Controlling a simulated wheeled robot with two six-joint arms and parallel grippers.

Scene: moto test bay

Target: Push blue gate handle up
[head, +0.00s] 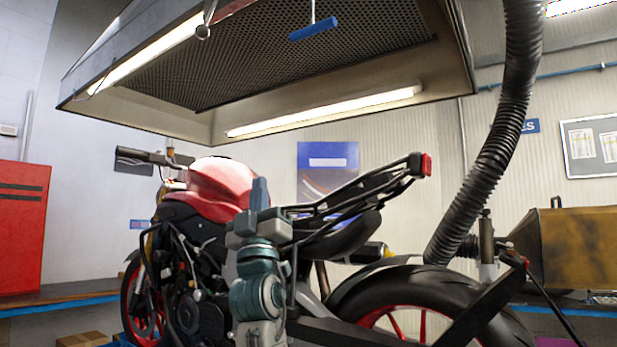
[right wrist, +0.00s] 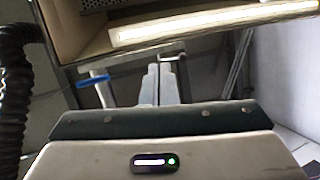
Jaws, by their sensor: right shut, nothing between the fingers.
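The blue gate handle (head: 313,29) is a short bar hanging level on a thin rod under the hood, at the top middle of the head view. My right gripper (head: 260,185) points straight up in front of the motorcycle, well below the handle in the picture and to its left. Its fingers are together and hold nothing. In the right wrist view the fingers (right wrist: 160,70) also point up side by side. A small blue bar (right wrist: 93,82) shows left of them, apart from them; I cannot tell if it is the same handle. My left gripper is not in view.
The extraction hood (head: 330,118) hangs overhead with lit tubes. A red and black motorcycle (head: 222,182) stands behind my right arm. A thick black hose (head: 500,130) hangs at the right. A red cabinet (head: 22,225) is at the left. The space between gripper and hood looks clear.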

